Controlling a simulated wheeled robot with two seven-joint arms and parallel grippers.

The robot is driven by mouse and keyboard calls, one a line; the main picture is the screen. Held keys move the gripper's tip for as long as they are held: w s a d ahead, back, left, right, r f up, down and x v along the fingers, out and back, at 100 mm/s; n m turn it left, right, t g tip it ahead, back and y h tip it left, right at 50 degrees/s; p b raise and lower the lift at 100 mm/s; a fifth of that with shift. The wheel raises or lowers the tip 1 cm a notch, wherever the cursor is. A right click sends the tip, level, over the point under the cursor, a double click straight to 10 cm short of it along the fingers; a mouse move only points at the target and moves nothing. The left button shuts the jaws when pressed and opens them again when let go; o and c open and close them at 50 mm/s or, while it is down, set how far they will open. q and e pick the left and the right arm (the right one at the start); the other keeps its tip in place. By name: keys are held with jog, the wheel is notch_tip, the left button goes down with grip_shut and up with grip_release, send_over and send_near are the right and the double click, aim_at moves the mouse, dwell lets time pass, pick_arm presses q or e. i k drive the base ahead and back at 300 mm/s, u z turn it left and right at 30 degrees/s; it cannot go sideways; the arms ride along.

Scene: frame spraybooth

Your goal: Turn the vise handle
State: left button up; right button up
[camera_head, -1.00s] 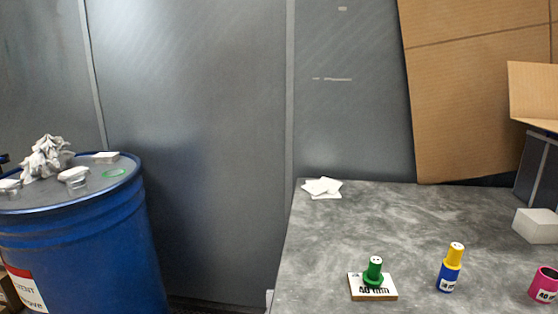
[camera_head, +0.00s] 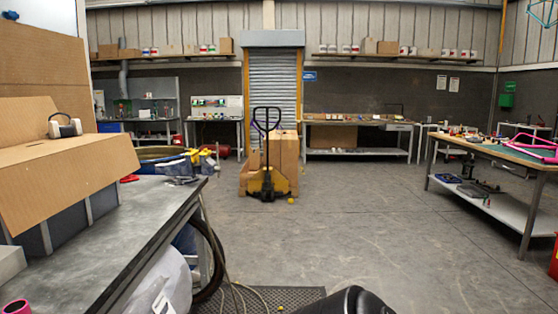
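I cannot make out a vise or a vise handle for certain. Blue and dark items, too small to identify, sit at the far end of the grey-topped bench (camera_head: 95,245) on the left. More dark items lie on the lower shelf of the right-hand table (camera_head: 515,210), also unclear. Neither of my grippers is in view. A black rounded shape at the bottom edge, right of centre, seems to be part of me.
A yellow pallet truck (camera_head: 266,183) with cardboard boxes (camera_head: 283,155) stands before a roller shutter (camera_head: 272,85). Benches line the back wall. A hose (camera_head: 212,262) and a dark floor mat (camera_head: 262,297) lie beside the left bench. The middle floor is clear.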

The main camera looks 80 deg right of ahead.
aim_at(217, 169)
jog(key=z, duration=2.15)
